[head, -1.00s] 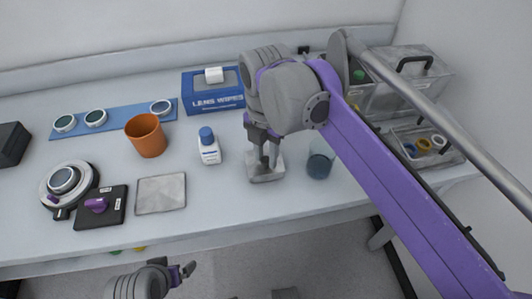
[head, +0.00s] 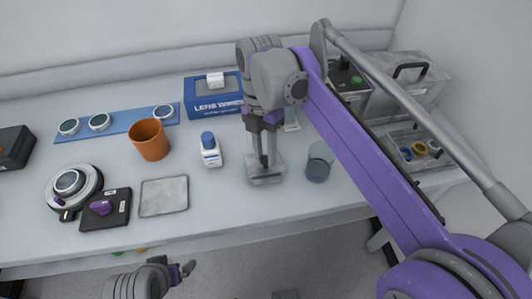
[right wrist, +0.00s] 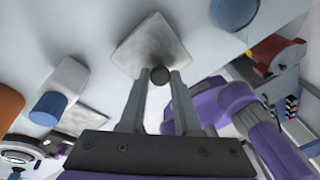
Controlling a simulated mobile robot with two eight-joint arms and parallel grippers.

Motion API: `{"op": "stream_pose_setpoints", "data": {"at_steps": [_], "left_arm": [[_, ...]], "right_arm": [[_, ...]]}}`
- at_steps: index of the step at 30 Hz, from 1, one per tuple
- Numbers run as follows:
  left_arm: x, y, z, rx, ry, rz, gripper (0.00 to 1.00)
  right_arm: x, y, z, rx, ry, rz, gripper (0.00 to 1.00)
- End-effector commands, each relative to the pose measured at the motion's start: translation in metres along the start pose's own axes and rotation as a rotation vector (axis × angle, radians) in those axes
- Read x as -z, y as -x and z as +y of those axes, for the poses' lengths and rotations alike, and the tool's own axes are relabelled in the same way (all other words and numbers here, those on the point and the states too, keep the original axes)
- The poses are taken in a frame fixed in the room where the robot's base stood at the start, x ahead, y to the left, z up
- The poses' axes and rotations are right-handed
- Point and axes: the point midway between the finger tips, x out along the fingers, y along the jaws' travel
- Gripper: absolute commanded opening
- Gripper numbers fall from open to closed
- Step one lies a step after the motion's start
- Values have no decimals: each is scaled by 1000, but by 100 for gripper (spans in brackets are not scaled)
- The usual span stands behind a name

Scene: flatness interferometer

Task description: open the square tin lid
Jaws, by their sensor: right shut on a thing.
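The square tin (head: 266,181) is grey and stands on the bench right of the white bottle in the head view. My right gripper (head: 264,163) points down over it. In the right wrist view the square grey lid (right wrist: 150,42) shows beyond my fingers, and their tips are shut on its dark round knob (right wrist: 159,75). I cannot tell whether the lid is raised off the tin. My left gripper (head: 188,268) is low at the bottom of the head view, below the bench's front edge, and its opening is unclear.
A blue-capped bottle (head: 210,150) stands left of the tin and a glass jar (head: 319,162) close on its right. An orange cup (head: 149,140), a flat grey plate (head: 164,196) and a blue wipes box (head: 212,96) are farther off. A clear bin (head: 420,150) is right.

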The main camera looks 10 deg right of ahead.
Motion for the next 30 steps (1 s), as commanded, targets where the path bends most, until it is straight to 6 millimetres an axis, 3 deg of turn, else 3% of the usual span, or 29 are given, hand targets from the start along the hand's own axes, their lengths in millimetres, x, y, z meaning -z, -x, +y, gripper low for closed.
{"op": "stream_pose_setpoints", "data": {"at_steps": [12, 30], "left_arm": [[12, 28, 0, 0, 0, 10, 100], [16, 37, 0, 0, 0, 13, 100]], "right_arm": [[-12, 17, 12, 204, -1, 205, 0], [-17, 20, 17, 291, 0, 291, 0]]}}
